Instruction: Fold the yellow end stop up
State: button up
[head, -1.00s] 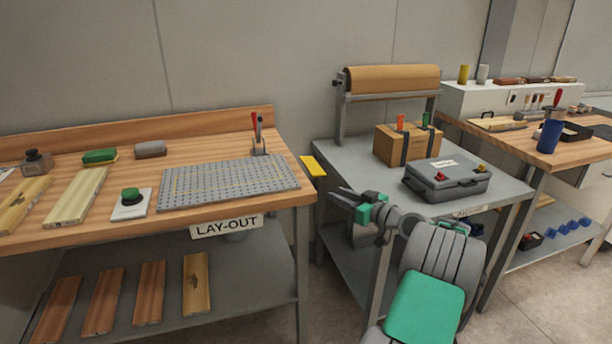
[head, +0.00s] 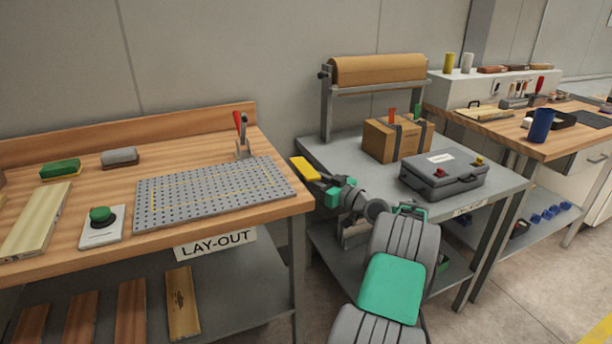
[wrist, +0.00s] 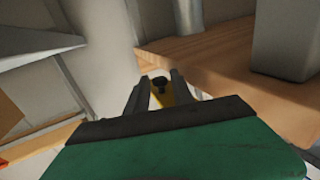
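The yellow end stop (head: 304,169) is a flat bar at the right end of the lay-out bench, sticking out past the bench edge. My gripper (head: 327,186) is at its outer, near end, with the fingers partly hidden by the stop in the head view. In the wrist view my gripper (wrist: 160,85) has its two dark fingers apart, one on each side of the yellow end stop (wrist: 164,98). A dark round knob or pivot shows on or just beyond the stop. I cannot tell whether either finger touches it.
The lay-out bench (head: 270,203) carries a perforated grey plate (head: 210,192) and a red-handled clamp (head: 241,135). To the right, a grey table (head: 340,150) holds a cardboard box (head: 384,141) and a grey case (head: 444,177). A gap separates bench and table.

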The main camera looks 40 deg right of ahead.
jog(key=shift+w+a, duration=0.1)
jog(key=shift+w, duration=1.05)
grip_shut()
